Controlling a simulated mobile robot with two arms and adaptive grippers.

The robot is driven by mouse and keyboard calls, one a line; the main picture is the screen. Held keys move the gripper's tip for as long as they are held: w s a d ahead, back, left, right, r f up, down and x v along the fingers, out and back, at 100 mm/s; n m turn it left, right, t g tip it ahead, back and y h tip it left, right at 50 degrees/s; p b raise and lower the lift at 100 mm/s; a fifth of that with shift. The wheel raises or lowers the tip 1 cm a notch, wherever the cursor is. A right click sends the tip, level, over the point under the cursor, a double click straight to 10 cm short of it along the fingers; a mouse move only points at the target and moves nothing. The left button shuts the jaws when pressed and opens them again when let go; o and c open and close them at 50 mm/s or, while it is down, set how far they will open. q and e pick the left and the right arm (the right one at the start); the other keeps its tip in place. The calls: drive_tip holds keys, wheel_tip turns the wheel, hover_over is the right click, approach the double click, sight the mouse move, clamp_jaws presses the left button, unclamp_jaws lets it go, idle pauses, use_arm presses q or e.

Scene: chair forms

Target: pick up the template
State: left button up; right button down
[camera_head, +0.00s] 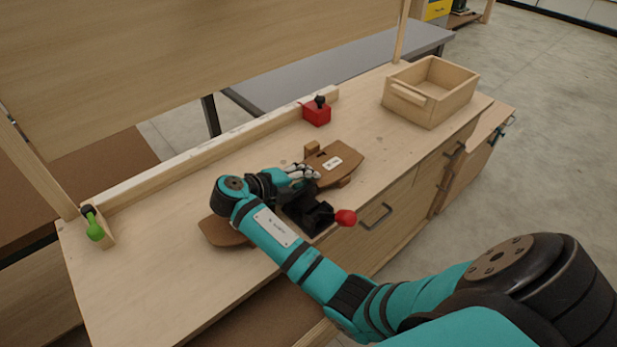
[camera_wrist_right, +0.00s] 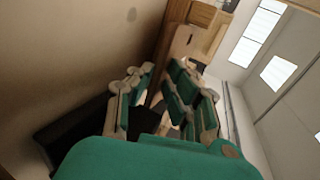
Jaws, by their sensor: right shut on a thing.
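The template looks like a flat brown board with a white label (camera_head: 350,154), lying along the workbench near its front edge. My right gripper (camera_head: 303,174) is shut on its near-left part and covers some of it. A brown rounded end (camera_head: 222,233) shows on the other side of my forearm; I cannot tell whether it is the same board. In the right wrist view, a brown board (camera_wrist_right: 181,42) runs between the fingers of my right gripper (camera_wrist_right: 178,92). My left gripper is not in view.
A black clamp with a red knob (camera_head: 345,217) stands at the bench's front edge beside my gripper. An open wooden box (camera_head: 452,101) stands at right. The bench's left part is clear.

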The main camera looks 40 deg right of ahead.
idle(0.3)
wheel_tip(320, 180, up, 2)
drive_tip(key=shift+r+p, duration=0.2)
drive_tip(key=shift+p, duration=0.3)
drive_tip(key=shift+a, duration=0.1)
